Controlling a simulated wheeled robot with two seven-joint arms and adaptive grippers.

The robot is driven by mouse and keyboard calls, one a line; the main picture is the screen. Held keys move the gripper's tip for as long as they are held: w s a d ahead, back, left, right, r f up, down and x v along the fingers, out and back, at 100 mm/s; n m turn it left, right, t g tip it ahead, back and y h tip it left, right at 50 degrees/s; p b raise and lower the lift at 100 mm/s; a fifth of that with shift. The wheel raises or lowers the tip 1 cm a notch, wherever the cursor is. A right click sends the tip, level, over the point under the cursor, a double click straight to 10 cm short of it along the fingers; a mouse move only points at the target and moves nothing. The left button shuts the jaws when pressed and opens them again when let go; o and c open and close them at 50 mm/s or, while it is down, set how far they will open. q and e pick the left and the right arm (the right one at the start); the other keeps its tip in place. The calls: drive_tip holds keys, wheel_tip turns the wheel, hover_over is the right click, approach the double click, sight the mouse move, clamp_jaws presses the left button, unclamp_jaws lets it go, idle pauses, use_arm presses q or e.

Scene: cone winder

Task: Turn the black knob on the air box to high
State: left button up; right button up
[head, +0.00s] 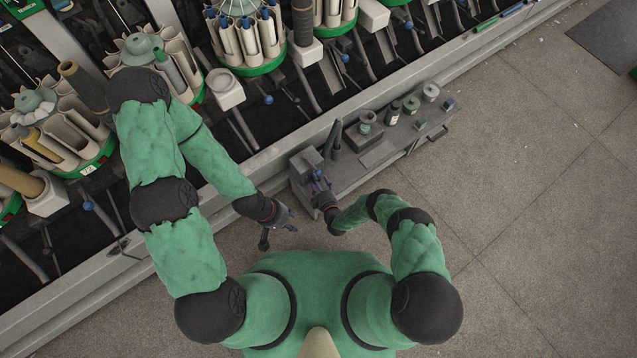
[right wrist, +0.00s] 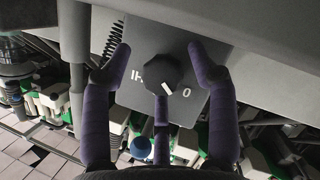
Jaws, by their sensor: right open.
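The black knob (right wrist: 160,75) sits on the grey face of the air box (right wrist: 203,110) in the right wrist view. Its white pointer line is at its lower right, towards the printed 0; upright stroke marks are printed on its left. My right gripper (right wrist: 158,48) is open, with purple fingers on both sides of the knob and a third below it; contact cannot be told. In the head view the air box (head: 304,162) is at the left end of a grey bench, with my right gripper (head: 318,180) at its front. My left gripper (head: 278,236) is open and empty over the floor.
The floor (head: 540,190) to the right is clear.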

drive_tip(key=c, duration=0.9)
drive_tip(key=shift+s, duration=0.1)
drive_tip(key=shift+c, duration=0.7)
